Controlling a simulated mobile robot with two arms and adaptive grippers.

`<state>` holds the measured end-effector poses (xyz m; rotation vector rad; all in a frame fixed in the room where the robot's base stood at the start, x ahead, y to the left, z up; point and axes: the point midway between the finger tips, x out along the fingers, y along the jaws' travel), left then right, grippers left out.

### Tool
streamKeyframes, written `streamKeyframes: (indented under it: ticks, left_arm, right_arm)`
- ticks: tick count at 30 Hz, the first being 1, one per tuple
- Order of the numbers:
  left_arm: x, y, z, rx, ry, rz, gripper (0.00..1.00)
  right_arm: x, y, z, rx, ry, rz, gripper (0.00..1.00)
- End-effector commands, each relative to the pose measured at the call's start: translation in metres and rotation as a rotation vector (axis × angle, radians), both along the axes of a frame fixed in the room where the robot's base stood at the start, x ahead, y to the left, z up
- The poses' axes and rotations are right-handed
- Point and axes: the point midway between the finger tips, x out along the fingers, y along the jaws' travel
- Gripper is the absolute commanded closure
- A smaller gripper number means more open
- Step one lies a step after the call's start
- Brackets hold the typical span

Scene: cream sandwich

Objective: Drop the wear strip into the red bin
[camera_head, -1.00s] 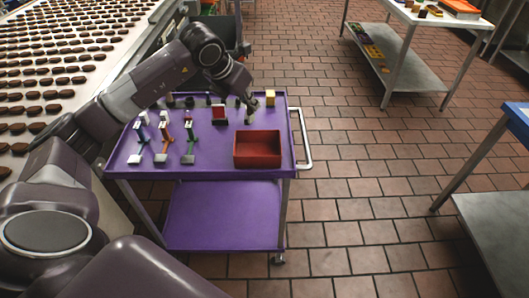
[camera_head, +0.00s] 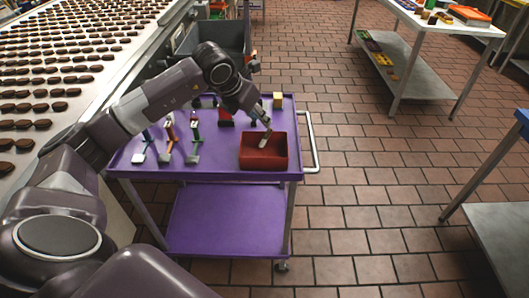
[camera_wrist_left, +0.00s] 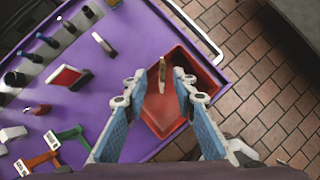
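The red bin (camera_head: 262,163) stands at the right front of the purple cart, and it also fills the middle of the left wrist view (camera_wrist_left: 160,118). My left gripper (camera_head: 265,121) is above the bin, pointing down. In the left wrist view its blue-padded fingers (camera_wrist_left: 159,92) are spread wide. The wear strip (camera_head: 264,140), a thin pale piece, is below the fingertips, within the bin's outline. In the left wrist view the strip (camera_wrist_left: 162,70) shows between the fingertips with gaps on both sides. I cannot tell whether it touches the bin floor. My right gripper is not in view.
The purple cart (camera_head: 225,165) also holds a yellow block (camera_head: 278,99), a red-and-white item (camera_head: 226,117) and several scraper-like tools (camera_head: 167,140) on the left. A conveyor (camera_head: 60,60) with dark biscuits runs along the left.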

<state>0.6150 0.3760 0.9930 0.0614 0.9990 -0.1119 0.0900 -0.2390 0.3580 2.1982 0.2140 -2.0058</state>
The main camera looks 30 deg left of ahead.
Motion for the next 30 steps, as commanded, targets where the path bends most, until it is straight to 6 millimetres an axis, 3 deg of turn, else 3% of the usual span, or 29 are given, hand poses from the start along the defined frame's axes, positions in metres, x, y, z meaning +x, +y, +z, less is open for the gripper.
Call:
streamKeyframes:
  ticks: [11, 24, 30]
  left_arm:
    - [-0.006, 0.001, 0.011, 0.001, -0.001, 0.001, 0.75]
    - [-0.052, 0.007, 0.083, 0.001, -0.002, 0.001, 0.75]
    - [-0.063, 0.008, 0.099, 0.0, -0.001, -0.001, 0.75]
  right_arm:
    - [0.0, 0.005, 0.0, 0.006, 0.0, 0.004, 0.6]
    - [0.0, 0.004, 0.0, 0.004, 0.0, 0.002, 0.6]
    - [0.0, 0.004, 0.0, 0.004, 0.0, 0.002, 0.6]
